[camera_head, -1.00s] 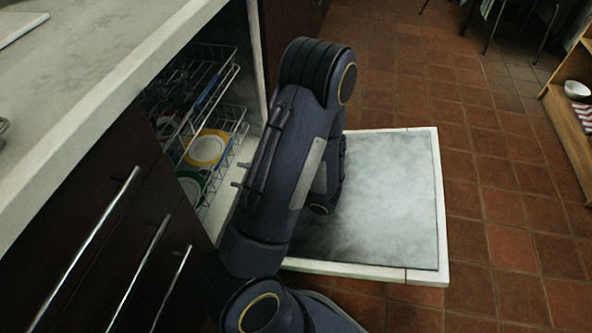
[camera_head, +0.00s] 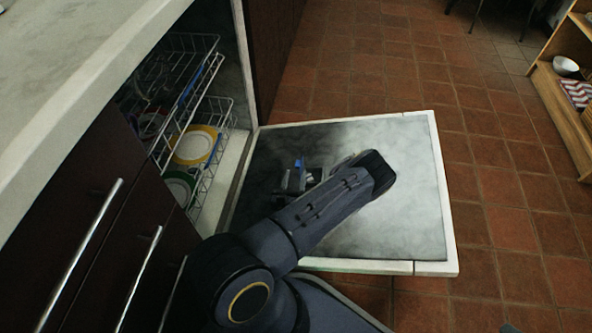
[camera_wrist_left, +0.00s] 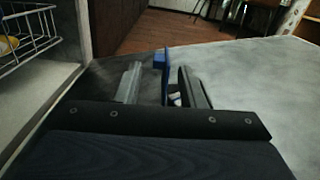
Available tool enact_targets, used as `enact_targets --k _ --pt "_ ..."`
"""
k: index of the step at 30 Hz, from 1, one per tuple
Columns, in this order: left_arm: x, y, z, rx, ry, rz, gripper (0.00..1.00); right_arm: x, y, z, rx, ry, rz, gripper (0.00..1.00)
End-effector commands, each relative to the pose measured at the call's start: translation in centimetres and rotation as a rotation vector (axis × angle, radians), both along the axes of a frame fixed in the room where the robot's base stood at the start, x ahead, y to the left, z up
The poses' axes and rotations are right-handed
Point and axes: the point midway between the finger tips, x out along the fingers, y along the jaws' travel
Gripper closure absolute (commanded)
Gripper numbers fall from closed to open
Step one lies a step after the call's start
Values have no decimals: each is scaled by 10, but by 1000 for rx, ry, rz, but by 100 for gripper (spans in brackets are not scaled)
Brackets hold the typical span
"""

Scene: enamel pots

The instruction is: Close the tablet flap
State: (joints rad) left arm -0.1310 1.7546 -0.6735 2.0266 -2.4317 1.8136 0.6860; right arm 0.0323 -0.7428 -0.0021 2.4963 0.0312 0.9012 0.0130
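The dishwasher door (camera_head: 400,215) lies folded down flat, its grey inner face up. A small upright blue piece (camera_head: 299,163), which looks like the raised tablet flap, stands on the inner half of the door. My left gripper (camera_head: 295,181) is low over the door beside it. In the left wrist view the blue piece (camera_wrist_left: 161,61) shows just past and between the two parted fingers of the left gripper (camera_wrist_left: 160,84). I cannot tell whether a finger touches it. The tablet compartment is mostly hidden behind the gripper. My right gripper is out of view.
The dishwasher's wire racks (camera_head: 205,125) hold plates (camera_head: 196,145), left of the door. The rack also shows in the left wrist view (camera_wrist_left: 30,40). A pale worktop (camera_head: 70,60) is above dark drawers. A wooden shelf (camera_head: 565,115) stands far right.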

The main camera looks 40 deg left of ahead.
Motion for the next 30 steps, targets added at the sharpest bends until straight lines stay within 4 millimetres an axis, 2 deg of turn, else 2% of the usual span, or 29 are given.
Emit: enact_targets --k 3,7,17,19,26,30 --pt "17 10 -2 1 -5 1 64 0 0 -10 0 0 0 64" --pt "28 16 -1 1 -3 2 64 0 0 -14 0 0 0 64" --pt "33 19 0 1 1 2 64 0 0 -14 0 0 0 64" --pt "33 19 0 1 1 2 69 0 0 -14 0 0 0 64" --pt "33 19 0 1 1 2 99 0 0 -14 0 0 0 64" --pt "33 19 0 2 1 2 100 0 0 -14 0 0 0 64"
